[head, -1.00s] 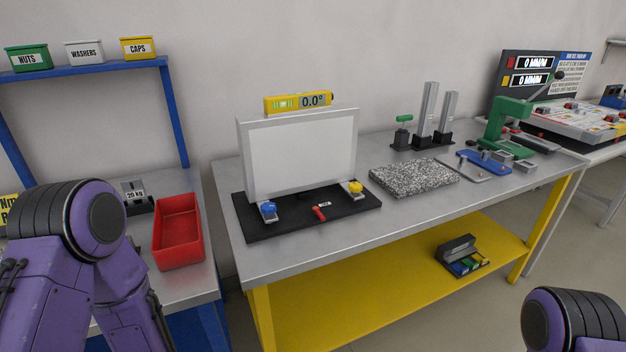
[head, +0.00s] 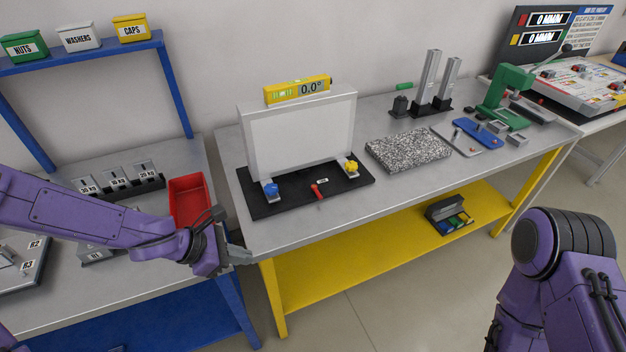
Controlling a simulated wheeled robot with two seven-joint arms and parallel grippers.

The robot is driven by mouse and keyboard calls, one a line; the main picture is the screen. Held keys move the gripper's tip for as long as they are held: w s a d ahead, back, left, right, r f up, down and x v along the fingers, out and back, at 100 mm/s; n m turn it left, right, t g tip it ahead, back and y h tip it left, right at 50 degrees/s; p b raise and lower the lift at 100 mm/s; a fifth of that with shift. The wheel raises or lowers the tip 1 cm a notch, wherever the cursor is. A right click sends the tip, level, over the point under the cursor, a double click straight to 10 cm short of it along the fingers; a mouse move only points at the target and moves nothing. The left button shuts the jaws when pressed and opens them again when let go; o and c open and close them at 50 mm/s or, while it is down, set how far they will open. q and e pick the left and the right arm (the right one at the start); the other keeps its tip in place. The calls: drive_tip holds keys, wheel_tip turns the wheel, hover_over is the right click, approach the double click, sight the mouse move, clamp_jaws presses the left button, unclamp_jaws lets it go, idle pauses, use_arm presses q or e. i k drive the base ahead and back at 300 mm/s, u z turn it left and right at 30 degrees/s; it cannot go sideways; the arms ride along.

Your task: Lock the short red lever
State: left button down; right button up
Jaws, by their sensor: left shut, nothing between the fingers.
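The short red lever (head: 317,191) lies on the front of the black base (head: 272,208), below the white panel (head: 299,136) in its grey frame. A small white label sits just beside it. A blue knob (head: 271,190) stands to its left and a yellow knob (head: 350,167) to its right. A yellow level (head: 297,90) reading 0.0° rests on top of the frame. My left gripper (head: 243,256) is shut and empty at the near left corner of the grey bench, left of and in front of the lever, apart from it. My right arm shows at the right; its gripper is out of view.
A red bin (head: 188,199) stands on the left bench behind my left wrist. A speckled stone plate (head: 408,149) lies right of the black base, with a green press (head: 503,95) farther right. The bench top in front of the base is clear.

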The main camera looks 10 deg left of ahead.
sight(314, 186)
drive_tip(key=i, duration=0.85)
